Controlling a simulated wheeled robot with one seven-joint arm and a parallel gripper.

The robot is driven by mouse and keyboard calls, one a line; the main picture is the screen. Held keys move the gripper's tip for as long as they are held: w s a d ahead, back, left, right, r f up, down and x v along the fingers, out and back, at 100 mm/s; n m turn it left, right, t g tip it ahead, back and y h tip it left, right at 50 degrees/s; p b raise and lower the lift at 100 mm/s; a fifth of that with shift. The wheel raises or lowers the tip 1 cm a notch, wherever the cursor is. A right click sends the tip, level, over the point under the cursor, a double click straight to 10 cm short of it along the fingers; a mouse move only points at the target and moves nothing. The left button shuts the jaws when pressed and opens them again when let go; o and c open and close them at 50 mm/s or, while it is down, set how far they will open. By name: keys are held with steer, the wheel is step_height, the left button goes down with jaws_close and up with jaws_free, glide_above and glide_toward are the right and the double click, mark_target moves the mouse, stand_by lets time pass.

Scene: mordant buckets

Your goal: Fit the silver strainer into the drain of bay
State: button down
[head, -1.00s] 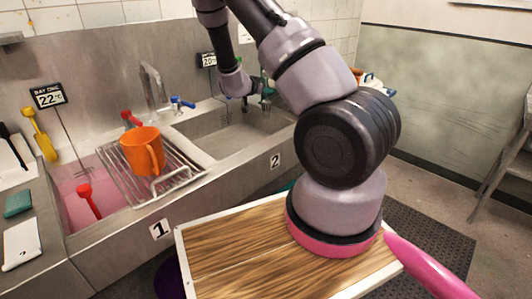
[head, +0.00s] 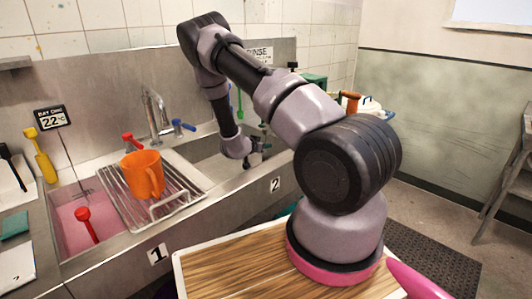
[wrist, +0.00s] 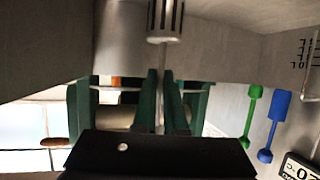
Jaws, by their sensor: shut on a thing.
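The silver strainer (wrist: 165,22) shows at the top of the wrist view as a slotted metal cup on a thin stem. My gripper (wrist: 162,100) is shut on that stem between its green fingers. In the head view my gripper (head: 258,146) is small and dark, over the bay 2 sink (head: 208,172). My arm partly hides this basin, and I cannot see its drain. I cannot make out the strainer in the head view.
An orange mug (head: 138,176) stands on a wire rack (head: 172,207) over bay 1, which holds pink liquid (head: 75,230). Taps (head: 155,115) stand behind the sinks. A green (wrist: 250,115) and a blue utensil (wrist: 274,125) appear at right in the wrist view.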

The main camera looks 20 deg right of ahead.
step_height(320, 180, down, 2)
steer(key=shift+f, duration=0.25)
steer(key=c, duration=1)
jaws_free()
